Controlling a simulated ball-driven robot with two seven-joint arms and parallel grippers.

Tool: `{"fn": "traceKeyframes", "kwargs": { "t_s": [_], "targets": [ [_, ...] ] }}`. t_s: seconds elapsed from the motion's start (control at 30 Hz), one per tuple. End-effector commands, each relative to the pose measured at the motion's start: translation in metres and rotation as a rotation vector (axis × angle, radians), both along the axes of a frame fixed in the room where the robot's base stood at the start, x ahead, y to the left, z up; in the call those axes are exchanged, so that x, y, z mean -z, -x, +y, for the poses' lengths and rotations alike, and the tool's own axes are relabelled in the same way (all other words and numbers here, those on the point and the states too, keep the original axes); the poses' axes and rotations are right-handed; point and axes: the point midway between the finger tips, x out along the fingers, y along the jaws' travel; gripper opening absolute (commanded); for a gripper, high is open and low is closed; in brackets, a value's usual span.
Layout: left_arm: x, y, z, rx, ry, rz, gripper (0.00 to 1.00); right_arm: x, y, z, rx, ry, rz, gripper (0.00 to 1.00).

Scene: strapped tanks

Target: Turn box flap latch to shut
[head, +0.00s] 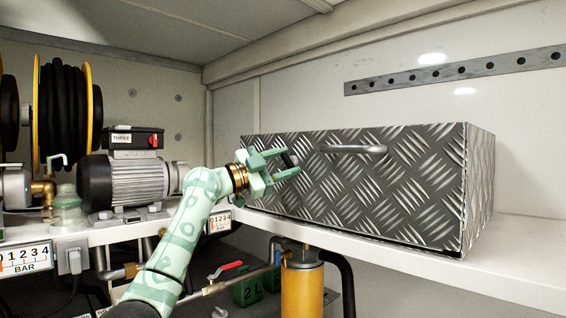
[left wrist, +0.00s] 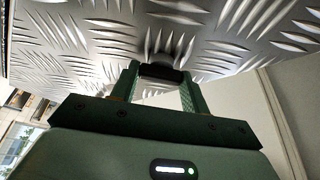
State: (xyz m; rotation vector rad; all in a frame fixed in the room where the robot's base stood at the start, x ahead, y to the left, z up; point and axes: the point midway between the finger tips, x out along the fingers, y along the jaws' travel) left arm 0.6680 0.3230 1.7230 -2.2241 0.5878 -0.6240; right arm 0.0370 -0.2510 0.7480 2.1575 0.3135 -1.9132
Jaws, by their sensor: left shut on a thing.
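A diamond-plate metal box (head: 400,185) stands on the white shelf, its front flap flat against the body. A grey bar handle (head: 354,149) sits near the flap's top edge. My left gripper (head: 287,164) is at the left part of the flap. It is shut on the small dark latch (head: 290,158), partly hidden by the fingers. In the left wrist view the black latch (left wrist: 161,73) lies between the two green fingers (left wrist: 162,82), close to the plate (left wrist: 100,40). Which way the latch is turned is hard to tell. My right gripper is not in view.
A motor (head: 137,182) with a red-switched box and a hose reel (head: 62,115) stand left of my arm. A red-handled valve (head: 225,269) and a yellow cylinder (head: 302,290) are below the shelf (head: 500,262). The shelf front right of the box is clear.

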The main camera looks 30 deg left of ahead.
Motion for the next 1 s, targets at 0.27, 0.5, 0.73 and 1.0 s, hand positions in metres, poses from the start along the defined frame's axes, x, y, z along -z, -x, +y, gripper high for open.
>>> {"fn": "traceKeyframes", "kwargs": {
  "t_s": [0.27, 0.5, 0.73, 1.0],
  "targets": [
    [-0.004, -0.001, 0.0, 0.001, -0.247, -0.084, 0.23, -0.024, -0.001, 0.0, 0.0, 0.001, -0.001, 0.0],
    [-0.004, -0.001, 0.001, -0.001, -0.444, -0.153, 0.23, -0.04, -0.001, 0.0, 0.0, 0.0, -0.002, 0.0],
    [-0.003, 0.0, 0.001, 0.0, -0.584, -0.202, 0.23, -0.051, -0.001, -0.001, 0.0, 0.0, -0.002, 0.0],
    [-0.002, -0.001, 0.001, -0.001, -0.673, -0.233, 0.23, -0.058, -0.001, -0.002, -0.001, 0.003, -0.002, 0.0]
  ]
}}
